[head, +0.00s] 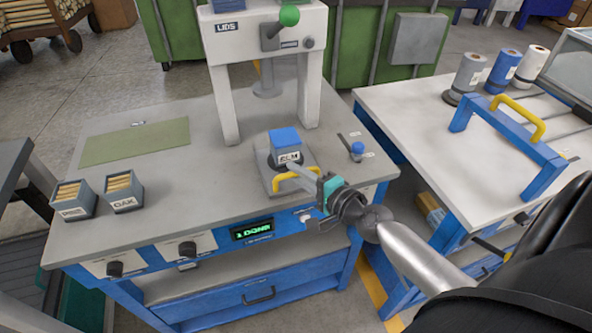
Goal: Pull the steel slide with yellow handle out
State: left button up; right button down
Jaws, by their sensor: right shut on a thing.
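The steel slide (264,170) is a grey plate at the front of the press on the grey worktop. Its yellow handle (284,180) faces the front edge. A small box with a blue top (285,138) and a label sits on the slide. My right gripper (303,180) comes in from the lower right and is shut on the yellow handle; its fingers hide part of the handle's right end. My left gripper is not in view.
The white press (226,80) with a green-knobbed lever stands behind the slide. A blue-knobbed lever (357,149) is close to its right. Two boxes of wooden pieces (124,203) stand at the left. A side table (420,118) carries a blue frame with a yellow handle.

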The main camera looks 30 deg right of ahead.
jog(key=shift+s+a, duration=0.1)
jog(key=shift+s, duration=0.45)
jog(key=shift+f, duration=0.1)
jog(key=c, duration=1.2)
grip_release()
jog(key=shift+s, duration=0.1)
jog(key=shift+o, duration=0.9)
jog(key=shift+s, duration=0.1)
jog(key=shift+o, duration=0.9)
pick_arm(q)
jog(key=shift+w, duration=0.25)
